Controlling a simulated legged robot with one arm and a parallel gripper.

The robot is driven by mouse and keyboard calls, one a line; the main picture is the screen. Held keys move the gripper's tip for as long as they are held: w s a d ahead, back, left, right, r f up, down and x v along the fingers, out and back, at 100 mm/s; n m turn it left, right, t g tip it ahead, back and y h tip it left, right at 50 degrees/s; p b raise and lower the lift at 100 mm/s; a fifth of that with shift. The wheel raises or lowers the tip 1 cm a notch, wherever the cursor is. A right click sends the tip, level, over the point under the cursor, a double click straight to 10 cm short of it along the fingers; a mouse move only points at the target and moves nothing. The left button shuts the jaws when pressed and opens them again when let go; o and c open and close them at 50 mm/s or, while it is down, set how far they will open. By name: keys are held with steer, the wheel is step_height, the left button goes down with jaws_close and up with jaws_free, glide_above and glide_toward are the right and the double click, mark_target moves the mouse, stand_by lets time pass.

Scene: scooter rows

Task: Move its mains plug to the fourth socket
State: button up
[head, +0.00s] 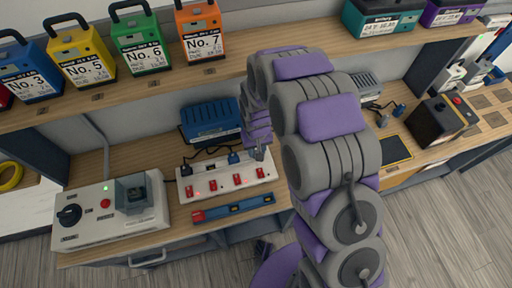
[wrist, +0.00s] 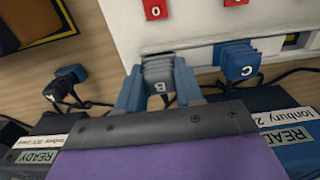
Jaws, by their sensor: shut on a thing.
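A white socket strip (head: 228,188) with a row of red switches lies on the bench, and its edge shows in the wrist view (wrist: 185,35). My gripper (head: 258,153) is at the strip's right end in the head view, by the last switch. In the wrist view my gripper (wrist: 158,88) is shut on a dark grey plug marked B (wrist: 158,70). That plug is at the strip's edge, in line with the end switch; I cannot tell whether it is fully seated. A blue plug marked C (wrist: 238,60) sits beside it. A black plug (head: 187,167) is at the strip's left end.
A blue charger (head: 210,122) stands behind the strip. A blue and red level (head: 233,208) lies in front. A grey tester box (head: 110,212) is at left. Loose plugs (wrist: 62,85) and a black tray (head: 396,150) lie to the strip's right in the head view.

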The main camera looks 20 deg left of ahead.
steer(key=shift+f, duration=0.2)
steer(key=o, duration=1.1)
steer(key=shift+o, duration=0.2)
step_height(320, 180, up, 17)
steer(key=p, duration=0.2)
steer(key=shift+d+r, duration=0.1)
steer(key=shift+r, duration=0.05)
steer(key=s+d+r+m, duration=0.1)
steer(key=s+d+r, duration=0.3)
steer(key=d, duration=0.2)
steer(key=s+d+r+m+g, duration=0.1)
steer(key=s+d+r, duration=0.2)
steer(key=d, duration=0.3)
steer(key=s+d+r+m, duration=0.1)
steer(key=s+d+r, duration=0.3)
steer(key=d, duration=0.2)
steer(key=s+d+r+m, duration=0.1)
steer(key=s+d, duration=0.3)
steer(key=s, duration=0.3)
steer(key=s+d+r+m+g, duration=0.1)
steer(key=s+d, duration=0.3)
steer(key=s, duration=0.4)
steer(key=shift+s+d+m, duration=0.25)
steer(key=shift+s+m, duration=0.05)
steer(key=shift+m, duration=0.4)
